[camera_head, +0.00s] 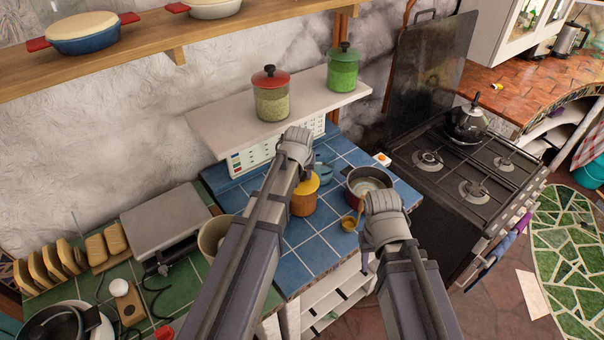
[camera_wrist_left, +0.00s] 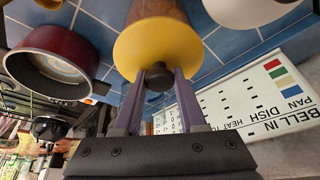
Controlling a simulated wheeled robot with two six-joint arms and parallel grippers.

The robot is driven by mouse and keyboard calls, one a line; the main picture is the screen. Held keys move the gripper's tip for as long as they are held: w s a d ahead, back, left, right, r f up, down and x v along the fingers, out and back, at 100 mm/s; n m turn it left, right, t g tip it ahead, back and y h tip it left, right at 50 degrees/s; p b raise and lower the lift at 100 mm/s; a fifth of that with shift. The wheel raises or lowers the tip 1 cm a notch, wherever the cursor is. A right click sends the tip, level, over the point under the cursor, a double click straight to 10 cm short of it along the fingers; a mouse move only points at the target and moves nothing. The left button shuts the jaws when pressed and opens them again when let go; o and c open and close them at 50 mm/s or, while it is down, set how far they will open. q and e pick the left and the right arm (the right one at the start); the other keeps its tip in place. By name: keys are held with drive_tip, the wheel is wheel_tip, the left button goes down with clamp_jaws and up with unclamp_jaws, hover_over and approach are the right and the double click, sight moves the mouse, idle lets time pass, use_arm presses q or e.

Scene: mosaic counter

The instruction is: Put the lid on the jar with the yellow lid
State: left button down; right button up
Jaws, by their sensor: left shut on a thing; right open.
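The jar (camera_head: 302,204), orange-brown, stands on the blue tiled counter, partly hidden by my left arm. Its yellow lid (camera_wrist_left: 158,42) is at the jar's mouth and looks level with it; I cannot tell if a small gap remains. My left gripper (camera_wrist_left: 158,76) is shut on the lid's dark knob (camera_wrist_left: 158,84). In the head view my left wrist hides most of the lid and the fingertips. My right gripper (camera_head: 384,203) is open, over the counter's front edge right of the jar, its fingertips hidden.
A dark red pot (camera_head: 353,188) stands right of the jar, with a yellow ladle (camera_head: 348,224) nearby. A cream bowl (camera_head: 210,236) is to the left. A white shelf (camera_head: 225,122) holds a red-lidded jar (camera_head: 271,98) and a green-lidded jar (camera_head: 343,72). Blue tiles in front are clear.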

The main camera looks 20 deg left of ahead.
use_arm(q)
drive_tip(key=shift+f, duration=0.25)
idle(0.4)
unclamp_jaws()
idle(0.8)
wheel_tip(320, 180, up, 7)
drive_tip(key=p, duration=0.6)
drive_tip(key=shift+r+p, duration=0.1)
drive_tip(key=shift+p, duration=0.3)
idle(0.4)
